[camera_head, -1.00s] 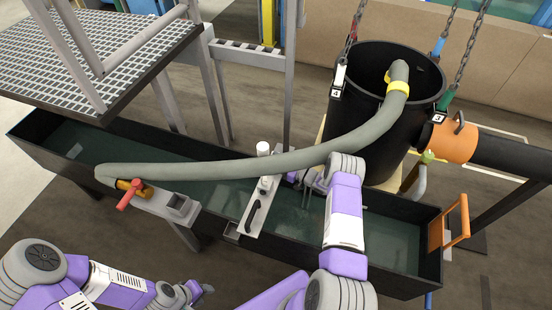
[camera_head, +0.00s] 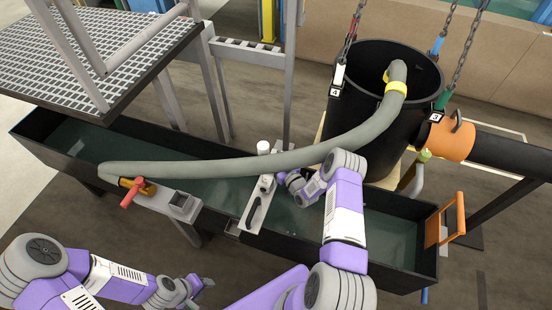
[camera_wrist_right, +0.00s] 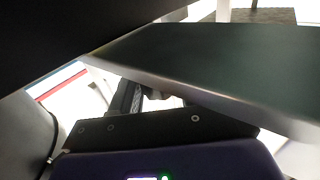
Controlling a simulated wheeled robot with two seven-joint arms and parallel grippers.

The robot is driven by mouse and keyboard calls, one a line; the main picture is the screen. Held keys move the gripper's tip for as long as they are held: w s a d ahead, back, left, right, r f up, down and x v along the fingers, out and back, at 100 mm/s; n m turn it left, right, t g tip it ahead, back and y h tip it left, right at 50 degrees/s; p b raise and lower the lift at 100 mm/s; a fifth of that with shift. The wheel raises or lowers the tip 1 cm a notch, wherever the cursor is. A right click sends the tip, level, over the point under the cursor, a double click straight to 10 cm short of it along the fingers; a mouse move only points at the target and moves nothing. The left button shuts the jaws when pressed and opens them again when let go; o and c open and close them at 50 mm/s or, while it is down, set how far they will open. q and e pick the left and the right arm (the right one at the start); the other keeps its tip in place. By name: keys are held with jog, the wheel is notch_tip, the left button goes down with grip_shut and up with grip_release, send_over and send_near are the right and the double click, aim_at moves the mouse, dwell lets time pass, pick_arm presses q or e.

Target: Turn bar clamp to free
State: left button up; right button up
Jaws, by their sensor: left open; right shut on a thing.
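The bar clamp shows in the head view as a pale bar (camera_head: 257,207) lying across the flume (camera_head: 110,157), with a black handle on its near part and a light upright knob at its far end. My right gripper (camera_head: 279,179) reaches in from the right, low beside the clamp's far end, and is shut on part of the bar clamp. Its fingertips are small and mostly hidden; in the right wrist view a dark panel covers much of the grip. I cannot tell how far the clamp is turned. My left gripper (camera_head: 205,283) is open and empty, in front of the flume.
An orange bracket (camera_head: 445,220) stands at the flume's right end. A grated platform (camera_head: 130,40) is at the upper left.

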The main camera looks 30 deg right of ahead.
aim_at(279, 162)
jog(key=o, duration=0.9)
jog(key=s+p, duration=0.1)
jog(key=s, duration=0.5)
jog(key=shift+d, duration=0.15)
jog(key=shift+s, duration=0.8)
jog(key=shift+o, duration=0.3)
